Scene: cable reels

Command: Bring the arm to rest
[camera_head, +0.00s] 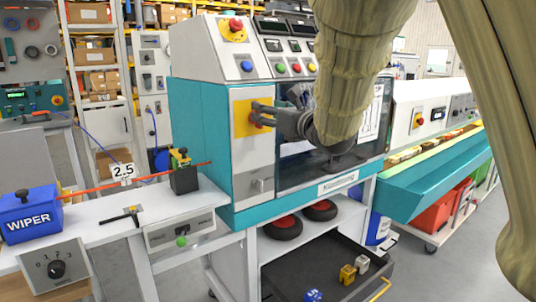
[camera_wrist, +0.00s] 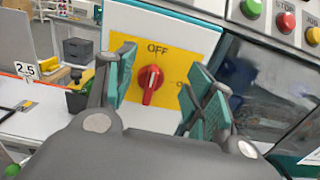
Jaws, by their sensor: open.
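My gripper (camera_head: 262,114) is in front of the teal and white machine (camera_head: 205,135), at a yellow plate with a red rotary switch. In the wrist view the open fingers of my gripper (camera_wrist: 160,90) stand on either side of the red switch (camera_wrist: 151,84), with nothing between them touching it that I can make out. The switch handle is upright, pointing at the word OFF on the yellow plate (camera_wrist: 175,48). In the head view my arm reaches in from the upper right and hides part of the machine's window.
A bench with a blue WIPER box (camera_head: 28,212) and an orange cable (camera_head: 95,186) is at left. A red emergency button (camera_head: 236,25) sits above the switch. An open drawer (camera_head: 330,280) with small blocks is below. A teal trough (camera_head: 430,180) is at right.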

